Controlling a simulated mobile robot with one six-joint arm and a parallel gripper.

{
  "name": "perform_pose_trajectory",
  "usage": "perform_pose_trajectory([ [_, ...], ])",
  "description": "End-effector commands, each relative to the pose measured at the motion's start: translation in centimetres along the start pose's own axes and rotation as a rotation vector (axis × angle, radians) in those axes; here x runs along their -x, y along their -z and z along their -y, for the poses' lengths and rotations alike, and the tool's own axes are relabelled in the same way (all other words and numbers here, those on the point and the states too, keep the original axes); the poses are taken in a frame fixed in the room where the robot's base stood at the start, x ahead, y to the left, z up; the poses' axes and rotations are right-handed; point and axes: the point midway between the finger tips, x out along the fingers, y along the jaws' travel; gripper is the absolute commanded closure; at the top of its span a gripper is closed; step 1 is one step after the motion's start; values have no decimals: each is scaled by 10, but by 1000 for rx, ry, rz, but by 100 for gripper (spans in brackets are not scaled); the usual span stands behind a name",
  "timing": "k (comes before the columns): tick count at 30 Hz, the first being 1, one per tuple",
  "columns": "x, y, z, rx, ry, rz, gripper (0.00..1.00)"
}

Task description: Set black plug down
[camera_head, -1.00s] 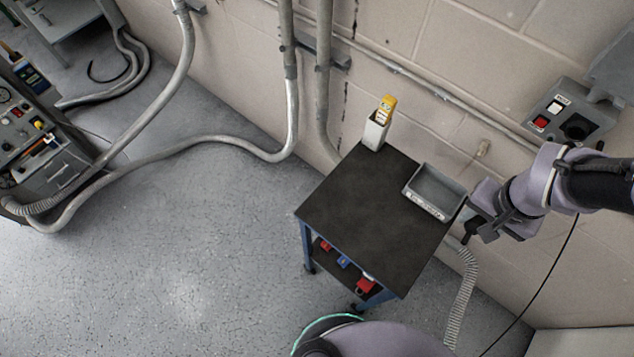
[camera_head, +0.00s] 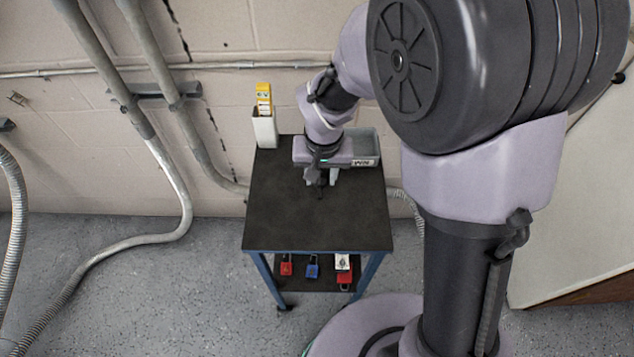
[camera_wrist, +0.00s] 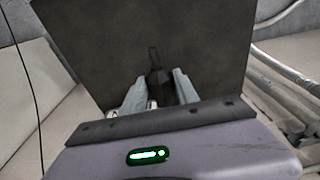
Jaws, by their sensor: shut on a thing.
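My gripper (camera_head: 323,179) is over the black top of the cart (camera_head: 275,215), toward its back, in the head view. It is shut on the black plug (camera_wrist: 155,78), which shows between the two grey fingers in the wrist view, its thin end pointing away from the gripper. In the head view the plug is small and dark beneath the fingers against the dark top. I cannot tell whether it touches the surface.
A grey tray (camera_head: 366,147) sits at the cart's back right, close beside my gripper. A white holder (camera_head: 264,132) with a yellow device (camera_head: 263,97) stands at the back left. The front of the top is clear. Red and blue items lie on the lower shelf.

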Motion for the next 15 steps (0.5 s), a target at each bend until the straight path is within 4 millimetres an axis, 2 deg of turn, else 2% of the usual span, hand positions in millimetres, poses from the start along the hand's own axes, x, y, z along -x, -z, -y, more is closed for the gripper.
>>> perform_pose_trajectory([
  [2, -6, 6, 7, 1, 0, 0, 100],
  [6, -38, 0, 5, 1, -1, 2, 100],
  [15, -39, 0, 4, 1, 0, 0, 100],
])
